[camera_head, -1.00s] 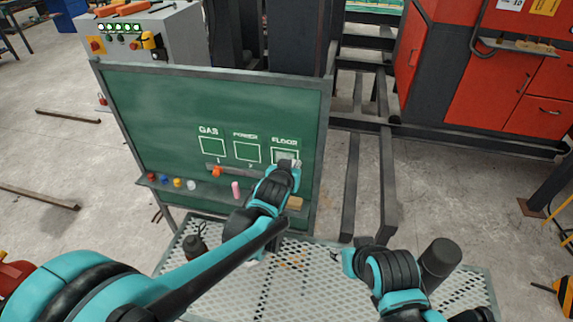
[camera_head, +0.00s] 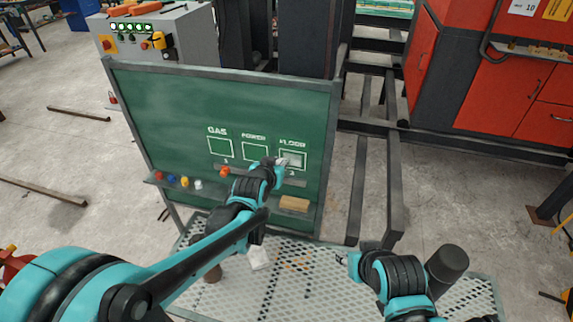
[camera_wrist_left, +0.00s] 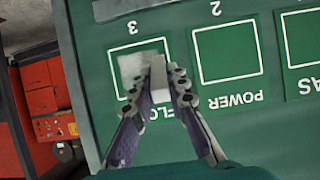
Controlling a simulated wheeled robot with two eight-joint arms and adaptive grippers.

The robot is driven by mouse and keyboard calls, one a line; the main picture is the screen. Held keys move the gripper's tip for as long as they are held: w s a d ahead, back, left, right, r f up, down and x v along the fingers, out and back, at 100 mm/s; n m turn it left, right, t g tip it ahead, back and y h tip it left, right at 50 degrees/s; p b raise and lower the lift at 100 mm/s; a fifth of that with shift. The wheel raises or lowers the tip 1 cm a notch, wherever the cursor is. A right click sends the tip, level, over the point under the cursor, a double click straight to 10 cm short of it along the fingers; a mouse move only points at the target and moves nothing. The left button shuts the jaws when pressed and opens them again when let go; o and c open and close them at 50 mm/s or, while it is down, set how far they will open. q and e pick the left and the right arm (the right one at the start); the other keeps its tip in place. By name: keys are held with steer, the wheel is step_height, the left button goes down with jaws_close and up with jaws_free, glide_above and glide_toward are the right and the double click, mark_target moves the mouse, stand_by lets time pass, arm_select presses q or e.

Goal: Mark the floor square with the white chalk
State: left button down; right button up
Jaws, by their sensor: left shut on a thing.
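The green board (camera_head: 190,110) stands ahead with three outlined squares: GAS, POWER and FLOOR. The FLOOR square (camera_head: 293,160) is the right one in the head view; a pale white smear (camera_wrist_left: 130,66) lies inside it in the wrist view. My left gripper (camera_head: 281,164) is shut on the white chalk (camera_wrist_left: 160,78), which overlaps the square's edge in the wrist view. I cannot tell whether the chalk touches the board. My right gripper (camera_head: 343,259) is low over the mesh table; its fingers are too small to read.
The board's ledge holds several coloured chalks (camera_head: 171,180), an orange piece (camera_head: 225,171) and a tan block (camera_head: 294,204). Red cabinets (camera_head: 510,90) stand at the right.

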arm_select(q)
steer(key=shift+w+a, duration=0.1)
steer(key=shift+a, duration=0.25)
steer(key=shift+d+r+p, duration=0.1)
steer(key=shift+r+p, duration=0.55)
steer(key=shift+r, duration=0.1)
steer(key=shift+s+d, duration=0.35)
steer(key=shift+d, duration=0.75)
steer(key=shift+s+d, duration=0.35)
steer(key=shift+d, duration=0.75)
steer(key=shift+s+d, duration=0.35)
steer(key=shift+d, duration=0.75)
steer(key=shift+w+a, duration=0.35)
steer(key=shift+a, duration=0.75)
steer(key=shift+w+a, duration=0.35)
steer(key=shift+a, duration=0.8)
steer(key=shift+w+a, duration=0.35)
steer(key=shift+a, duration=0.75)
steer(key=s+a, duration=0.2)
steer(key=s, duration=0.3)
steer(key=shift+s+p, duration=0.3)
steer(key=shift+s, duration=0.1)
